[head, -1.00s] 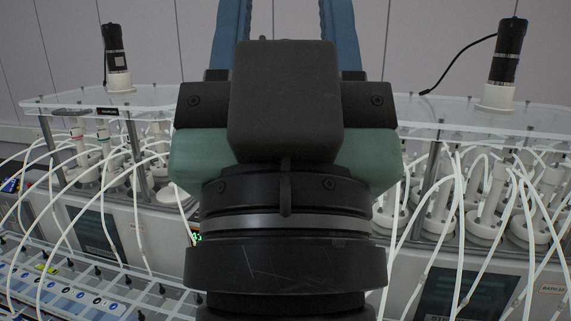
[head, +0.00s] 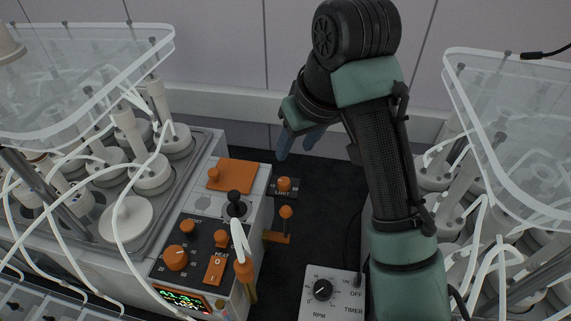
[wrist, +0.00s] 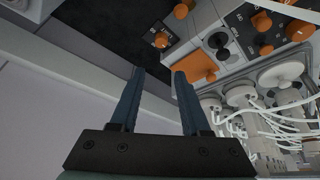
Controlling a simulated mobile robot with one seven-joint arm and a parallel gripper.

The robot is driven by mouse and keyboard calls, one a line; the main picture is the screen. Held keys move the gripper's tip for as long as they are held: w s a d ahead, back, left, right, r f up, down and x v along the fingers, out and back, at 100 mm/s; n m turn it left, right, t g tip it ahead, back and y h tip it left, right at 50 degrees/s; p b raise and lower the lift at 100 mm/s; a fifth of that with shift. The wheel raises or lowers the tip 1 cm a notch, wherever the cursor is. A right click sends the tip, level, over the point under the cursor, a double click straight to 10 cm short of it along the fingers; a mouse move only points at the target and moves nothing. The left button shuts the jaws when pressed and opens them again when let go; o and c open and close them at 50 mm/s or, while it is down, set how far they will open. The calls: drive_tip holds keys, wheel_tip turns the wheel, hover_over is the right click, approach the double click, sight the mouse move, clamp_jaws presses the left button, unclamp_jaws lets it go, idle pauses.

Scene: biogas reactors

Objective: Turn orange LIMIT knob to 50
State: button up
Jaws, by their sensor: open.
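The orange LIMIT knob (head: 284,184) sits on a small black panel with white markings, low beside the right side of the left reactor unit. Its setting is too small to read. In the wrist view the knob (wrist: 161,40) shows beyond the fingertips, roughly between them in the picture and not touched. My gripper (head: 297,148) has blue fingers and is above and behind the knob in the head view, partly hidden by my arm. In the wrist view my gripper (wrist: 158,73) is open and empty.
An orange lever (head: 286,212) stands just in front of the LIMIT panel. To its left are a black joystick (head: 236,200), an orange plate (head: 232,175) and several orange knobs. A timer box (head: 334,295) stands at the front.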

sight(284, 181)
drive_tip(key=x, duration=0.8)
drive_tip(key=s+x, duration=0.1)
drive_tip(key=x, duration=0.3)
drive_tip(key=shift+d+f, duration=0.2)
drive_tip(key=shift+f, duration=0.45)
clamp_jaws()
